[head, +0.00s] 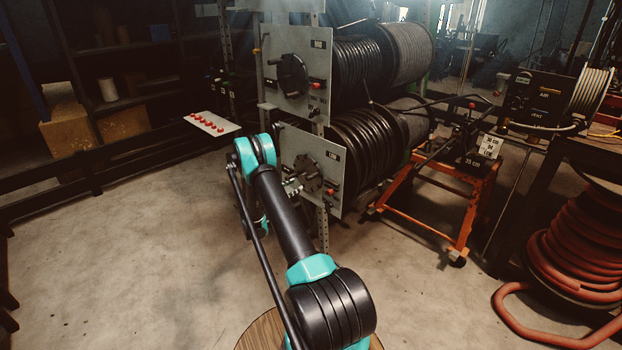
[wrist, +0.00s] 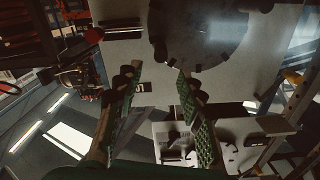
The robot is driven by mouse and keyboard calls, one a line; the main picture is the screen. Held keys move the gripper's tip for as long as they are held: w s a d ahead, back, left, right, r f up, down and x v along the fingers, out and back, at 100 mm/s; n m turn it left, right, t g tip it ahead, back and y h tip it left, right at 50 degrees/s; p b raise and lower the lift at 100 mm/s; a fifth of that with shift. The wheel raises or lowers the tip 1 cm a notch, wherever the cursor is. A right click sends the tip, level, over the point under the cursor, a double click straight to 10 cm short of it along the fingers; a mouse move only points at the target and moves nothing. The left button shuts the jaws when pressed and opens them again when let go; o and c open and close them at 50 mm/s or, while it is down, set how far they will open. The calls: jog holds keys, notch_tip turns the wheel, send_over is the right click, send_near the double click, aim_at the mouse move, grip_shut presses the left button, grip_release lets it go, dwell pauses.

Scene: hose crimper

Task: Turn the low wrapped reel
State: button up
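The low reel (head: 362,142), wrapped in black hose, sits on the lower level of the rack behind a grey side plate (head: 335,190). A dark round hub (head: 309,174) is on the front of that plate. In the wrist view a dark notched disc (wrist: 198,32), seemingly this hub, fills the top middle. My gripper (wrist: 156,82) is open, with green-padded fingers apart and nothing between them. The disc lies beyond the fingertips, mostly up and to the right; I cannot tell whether the right fingertip touches it. In the head view my arm hides part of the gripper near the plate.
An upper reel (head: 355,72) with its own plate and dark hub (head: 292,75) stands above. A red knob (head: 331,192) sits beside the lower hub. An orange stand (head: 470,195) and red hose coil (head: 580,250) are at right. The left floor is clear.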

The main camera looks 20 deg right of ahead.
aim_at(307, 179)
jog(key=x, duration=1.1)
jog(key=shift+w+d, duration=0.1)
jog(key=shift+d, duration=0.2)
jog(key=shift+c, duration=0.6)
grip_shut()
